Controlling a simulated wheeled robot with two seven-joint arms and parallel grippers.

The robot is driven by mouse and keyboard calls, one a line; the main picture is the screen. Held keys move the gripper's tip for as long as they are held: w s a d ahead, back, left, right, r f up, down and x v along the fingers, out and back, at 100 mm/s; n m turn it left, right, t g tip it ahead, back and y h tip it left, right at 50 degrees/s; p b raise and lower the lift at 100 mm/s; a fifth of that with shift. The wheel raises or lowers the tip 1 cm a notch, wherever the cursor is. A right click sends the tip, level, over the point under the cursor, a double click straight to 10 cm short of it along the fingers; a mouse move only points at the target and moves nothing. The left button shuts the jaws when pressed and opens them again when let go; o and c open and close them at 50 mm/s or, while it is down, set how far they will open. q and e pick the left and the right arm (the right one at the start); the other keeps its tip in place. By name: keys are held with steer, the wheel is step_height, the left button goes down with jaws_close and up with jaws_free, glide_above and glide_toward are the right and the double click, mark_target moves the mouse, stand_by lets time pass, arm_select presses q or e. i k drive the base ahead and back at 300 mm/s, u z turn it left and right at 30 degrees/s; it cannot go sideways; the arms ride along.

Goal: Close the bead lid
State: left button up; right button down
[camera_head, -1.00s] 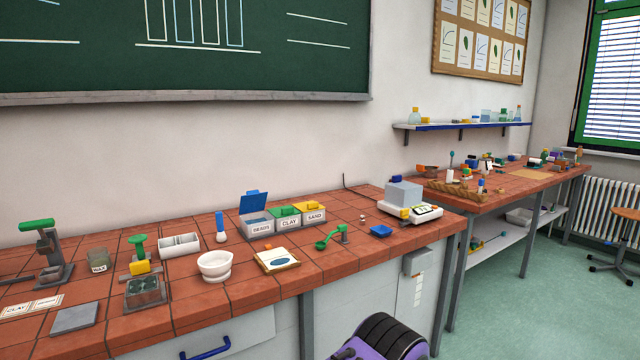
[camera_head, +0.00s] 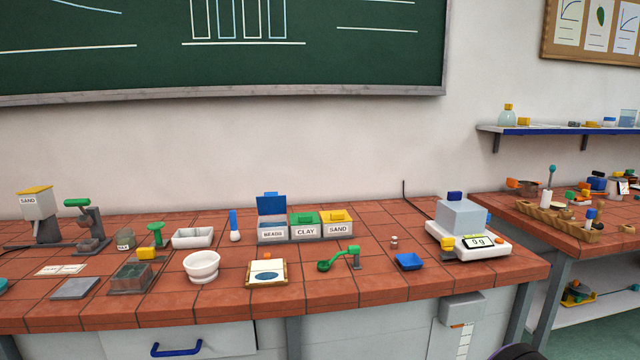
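The bead bin (camera_head: 272,236), labelled BEADS, stands at the back middle of the tiled bench. Its blue lid (camera_head: 271,205) is tilted up, open, at the rear of the bin. Right beside it are the clay bin (camera_head: 305,232) with its green lid shut and the sand bin (camera_head: 338,229) with its yellow lid shut. Neither of my grippers shows in the head view. A small dark part at the bottom right edge is too cropped to tell more.
In front of the bins are a white mortar (camera_head: 202,267), a framed card (camera_head: 267,273) and a green scoop on a stand (camera_head: 340,259). A scale (camera_head: 468,238) with a grey block is at the right. A blue tray (camera_head: 409,262) lies left of it.

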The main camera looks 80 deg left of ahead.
mark_target(271, 203)
steer(key=i, duration=0.7)
steer(key=u, duration=3.05)
